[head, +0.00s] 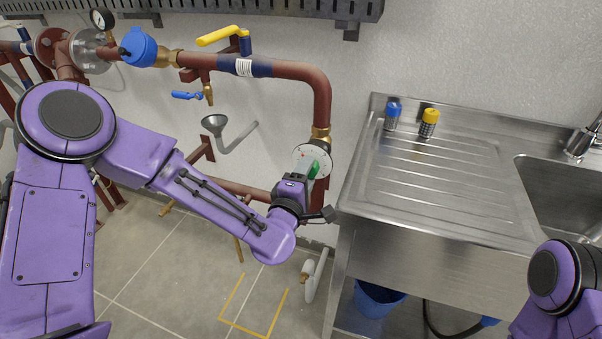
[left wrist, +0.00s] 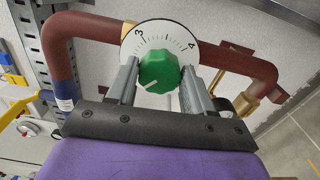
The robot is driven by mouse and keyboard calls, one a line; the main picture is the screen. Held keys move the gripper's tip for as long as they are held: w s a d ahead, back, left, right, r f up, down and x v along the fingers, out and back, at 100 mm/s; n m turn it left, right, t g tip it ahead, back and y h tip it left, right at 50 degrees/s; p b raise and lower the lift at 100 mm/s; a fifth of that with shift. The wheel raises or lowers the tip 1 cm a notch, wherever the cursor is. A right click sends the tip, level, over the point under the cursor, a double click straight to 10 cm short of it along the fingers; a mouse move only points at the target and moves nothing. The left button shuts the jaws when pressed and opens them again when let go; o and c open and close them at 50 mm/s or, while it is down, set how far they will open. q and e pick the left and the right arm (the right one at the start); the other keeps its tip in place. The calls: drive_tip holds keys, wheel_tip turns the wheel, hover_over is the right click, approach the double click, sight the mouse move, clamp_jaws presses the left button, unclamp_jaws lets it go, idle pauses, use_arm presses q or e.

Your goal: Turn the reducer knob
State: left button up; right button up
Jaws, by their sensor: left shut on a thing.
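The reducer knob (left wrist: 158,72) is green with a white pointer line, in front of a round white dial (left wrist: 160,42) marked with numbers, 3 and 4 among them. In the head view the knob (head: 314,169) shows partly as a green patch at the white dial (head: 312,158), below the brass fitting of the red-brown pipe. My left gripper (left wrist: 158,85) is shut on the knob, one finger on each side; in the head view the gripper (head: 304,179) reaches the dial from the left. Part of my right arm shows at the lower right; its gripper is out of view.
A steel sink counter (head: 440,185) stands right of the dial, with a blue-capped shaker (head: 392,115) and a yellow-capped shaker (head: 428,122) on it. Red-brown pipes (head: 300,70) with a yellow-handled valve (head: 222,36) run along the wall. A grey funnel (head: 214,124) hangs below them.

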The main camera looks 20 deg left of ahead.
use_arm(q)
drive_tip(key=shift+w+r+m, duration=0.1)
drive_tip(key=shift+m, duration=0.2)
idle(0.4)
drive_tip(key=o, duration=1)
drive_tip(key=shift+o, duration=0.2)
drive_tip(key=s+p, duration=0.4)
drive_tip(key=s, duration=0.6)
drive_tip(key=shift+s+a, duration=0.25)
drive_tip(key=shift+s, duration=0.05)
